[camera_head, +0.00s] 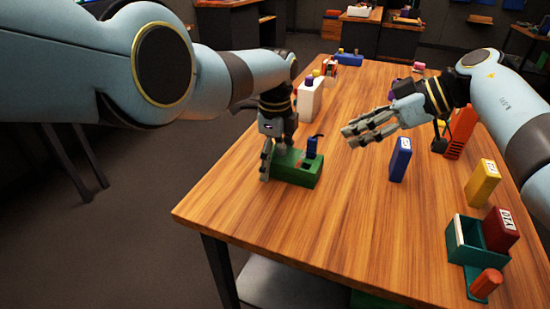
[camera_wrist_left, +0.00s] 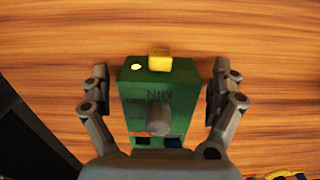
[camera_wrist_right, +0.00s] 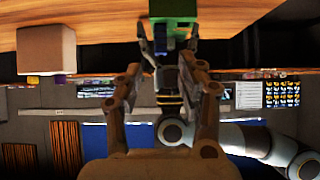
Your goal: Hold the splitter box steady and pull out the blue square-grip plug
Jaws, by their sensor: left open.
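The green splitter box (camera_head: 296,172) sits on the wooden table near its left edge. A blue plug (camera_head: 311,147) stands up from its top. My left gripper (camera_head: 273,160) is at the box's left end. In the left wrist view the green box (camera_wrist_left: 132,94) lies between its open fingers, with gaps on both sides. A yellow piece, a grey knob and red and blue parts show on it there. My right gripper (camera_head: 366,130) is open and empty above the table, right of the box. The box (camera_wrist_right: 174,8) also shows at the top of the right wrist view.
A blue block (camera_head: 400,159) stands under and right of my right gripper. A yellow block (camera_head: 482,183), a red block (camera_head: 501,229) and a green tray (camera_head: 456,254) are at the right. A white block (camera_head: 310,99) stands behind the splitter box. The front middle table is clear.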

